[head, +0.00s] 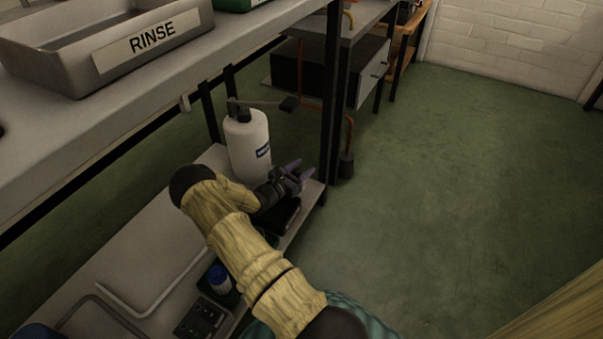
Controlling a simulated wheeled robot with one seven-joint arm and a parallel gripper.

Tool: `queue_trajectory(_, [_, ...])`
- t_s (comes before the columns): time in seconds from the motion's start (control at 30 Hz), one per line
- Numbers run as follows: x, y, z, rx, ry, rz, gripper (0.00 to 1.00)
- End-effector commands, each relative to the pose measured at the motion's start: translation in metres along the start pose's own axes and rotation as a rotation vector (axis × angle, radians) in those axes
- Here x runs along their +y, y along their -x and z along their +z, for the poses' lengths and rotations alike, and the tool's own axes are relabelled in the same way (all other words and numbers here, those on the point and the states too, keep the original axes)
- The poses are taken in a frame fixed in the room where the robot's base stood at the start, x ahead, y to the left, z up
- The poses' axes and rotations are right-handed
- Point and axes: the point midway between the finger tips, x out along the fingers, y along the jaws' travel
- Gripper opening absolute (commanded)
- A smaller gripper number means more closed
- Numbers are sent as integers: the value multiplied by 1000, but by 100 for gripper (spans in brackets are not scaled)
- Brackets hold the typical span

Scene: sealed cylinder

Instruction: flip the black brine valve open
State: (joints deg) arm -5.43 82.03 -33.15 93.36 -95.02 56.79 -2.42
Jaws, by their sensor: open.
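A white cylinder (246,150) with a dark label stands upright on the low shelf under the bench. Its top has a black fitting (239,113). Nothing shows between the fingers. My arm hides part of the shelf and perhaps the cylinder's base.
A grey tray marked RINSE (150,42) sits on the bench above. A dark bench leg (333,100) and a copper-coloured pipe (349,130) stand right of the gripper. A blue-capped container (219,276) is on the low shelf. The green floor (450,200) at right is clear.

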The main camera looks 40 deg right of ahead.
Motion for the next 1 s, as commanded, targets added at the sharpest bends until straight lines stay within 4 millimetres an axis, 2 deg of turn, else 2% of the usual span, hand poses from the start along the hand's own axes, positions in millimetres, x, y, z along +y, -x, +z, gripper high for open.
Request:
queue_trajectory(0.27, [0, -2, 1, 0, 0, 0, 46])
queue_trajectory(0.5, [0, -1, 0, 0, 0, 1, 2])
queue_trajectory(1.0, [0, -3, 3, 2, 3, 54, 2])
